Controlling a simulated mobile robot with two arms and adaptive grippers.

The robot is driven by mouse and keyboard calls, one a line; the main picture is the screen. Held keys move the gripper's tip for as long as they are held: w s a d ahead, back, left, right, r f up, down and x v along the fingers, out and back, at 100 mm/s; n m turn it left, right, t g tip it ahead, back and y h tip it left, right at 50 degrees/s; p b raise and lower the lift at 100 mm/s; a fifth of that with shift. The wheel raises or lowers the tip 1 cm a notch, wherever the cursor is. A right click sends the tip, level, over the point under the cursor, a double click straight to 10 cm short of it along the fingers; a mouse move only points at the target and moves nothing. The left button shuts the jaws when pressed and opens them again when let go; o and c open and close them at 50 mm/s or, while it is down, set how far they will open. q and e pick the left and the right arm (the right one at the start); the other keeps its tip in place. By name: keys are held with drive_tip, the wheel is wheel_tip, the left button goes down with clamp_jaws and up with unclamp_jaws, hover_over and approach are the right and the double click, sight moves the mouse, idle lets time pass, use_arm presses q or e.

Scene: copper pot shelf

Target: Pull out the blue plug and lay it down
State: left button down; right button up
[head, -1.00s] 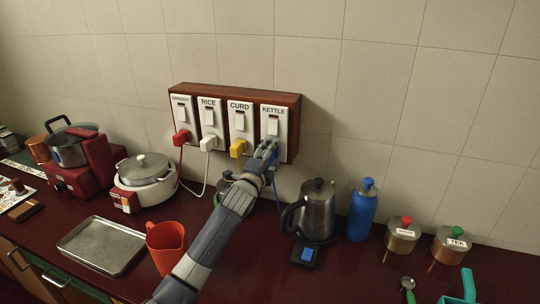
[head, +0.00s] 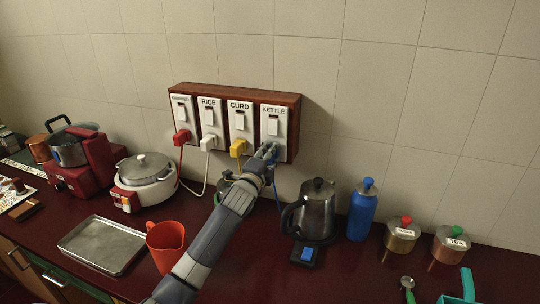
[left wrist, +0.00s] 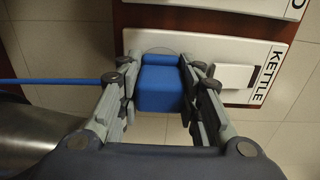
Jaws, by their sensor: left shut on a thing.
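The blue plug (left wrist: 163,88) shows in the left wrist view, at the socket below the switch on the panel labelled KETTLE (head: 274,112). Its blue cord (left wrist: 65,80) runs off to the left in that view. My left gripper (head: 268,152) is shut on the plug, with one finger on each side of it; it also shows in the left wrist view (left wrist: 163,95). In the head view the gripper mostly hides the plug. I cannot tell whether its pins are fully in the socket. My right gripper is not in view.
Red (head: 181,137), white (head: 208,143) and yellow (head: 238,148) plugs sit in the neighbouring sockets. The kettle (head: 319,212) and blue bottle (head: 362,212) stand right of my arm. An empty metal tray (head: 103,246) and orange jug (head: 167,246) lie to its left.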

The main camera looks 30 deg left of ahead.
use_arm(q)
drive_tip(key=shift+s, duration=0.2)
drive_tip(key=shift+s+d+r+p, duration=0.1)
drive_tip(key=shift+s+d+p, duration=0.1)
drive_tip(key=shift+s+p, duration=0.35)
drive_tip(key=shift+p+v, duration=0.85)
drive_tip(key=shift+v, duration=1.4)
drive_tip(key=s+f+b, duration=0.4)
drive_tip(key=f+b, duration=0.1)
drive_tip(key=f, duration=0.4)
drive_tip(key=s+f+b, duration=0.4)
drive_tip(key=f+b, duration=0.2)
drive_tip(key=f, duration=0.3)
drive_tip(key=shift+s+d, duration=0.2)
drive_tip(key=shift+d, duration=0.05)
idle(0.4)
